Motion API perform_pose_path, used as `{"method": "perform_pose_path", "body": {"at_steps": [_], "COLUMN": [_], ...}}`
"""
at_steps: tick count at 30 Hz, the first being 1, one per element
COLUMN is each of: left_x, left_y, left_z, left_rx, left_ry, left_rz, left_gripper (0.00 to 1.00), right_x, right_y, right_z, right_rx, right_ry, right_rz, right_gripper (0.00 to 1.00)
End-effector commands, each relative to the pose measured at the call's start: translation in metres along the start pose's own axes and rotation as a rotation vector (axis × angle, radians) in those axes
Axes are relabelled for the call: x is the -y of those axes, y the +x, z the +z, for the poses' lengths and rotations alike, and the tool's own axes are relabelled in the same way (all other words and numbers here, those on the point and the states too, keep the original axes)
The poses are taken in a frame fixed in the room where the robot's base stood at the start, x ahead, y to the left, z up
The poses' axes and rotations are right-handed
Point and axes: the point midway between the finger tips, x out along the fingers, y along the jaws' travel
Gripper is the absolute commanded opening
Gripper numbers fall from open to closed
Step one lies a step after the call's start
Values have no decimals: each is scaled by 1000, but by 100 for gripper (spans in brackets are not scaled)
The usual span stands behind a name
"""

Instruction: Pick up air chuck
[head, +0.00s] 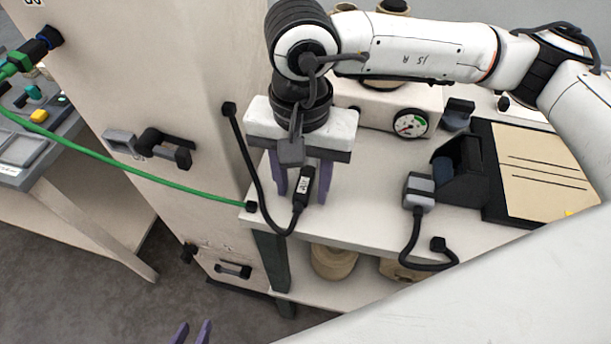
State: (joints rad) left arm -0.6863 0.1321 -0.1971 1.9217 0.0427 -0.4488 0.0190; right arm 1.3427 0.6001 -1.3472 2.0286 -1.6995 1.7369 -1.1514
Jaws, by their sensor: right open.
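A black handheld piece with a white label (305,186), which looks like the air chuck, stands at the table's left edge with a black hose curving from its lower end. My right gripper (299,192) points down over it, open, with its purple fingers on either side. I cannot tell whether they touch it. My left gripper (194,330) shows only as two purple fingertips at the bottom edge, apart with nothing visible between them; the rest is out of frame.
A pressure gauge (410,123) is behind. A green hose (130,172) crosses the pale cabinet (200,60). A brown roll (333,262) lies on the lower shelf.

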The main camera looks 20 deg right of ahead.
Motion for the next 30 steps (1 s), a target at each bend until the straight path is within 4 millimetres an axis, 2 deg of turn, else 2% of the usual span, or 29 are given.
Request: {"method": "perform_pose_path", "body": {"at_steps": [6,14,23,26,30], "left_x": [2,2,2,2,2], "left_y": [2,1,0,1,2], "left_z": [-4,-4,0,2,3], "left_rx": [-9,-8,-1,0,0], "left_ry": [1,1,1,1,2], "left_rz": [-2,-4,-4,-4,-4], "left_gripper": [31,31,31,31,31], "right_x": [0,0,1,2,2], "right_y": [1,1,-3,-15,-43], "right_z": [0,0,0,-1,-1], "right_rx": [0,0,-2,-2,-4], "right_ry": [0,0,0,0,0], "right_rz": [-1,-1,-3,-6,-6], "right_gripper": [41,0,0,0,0]}}
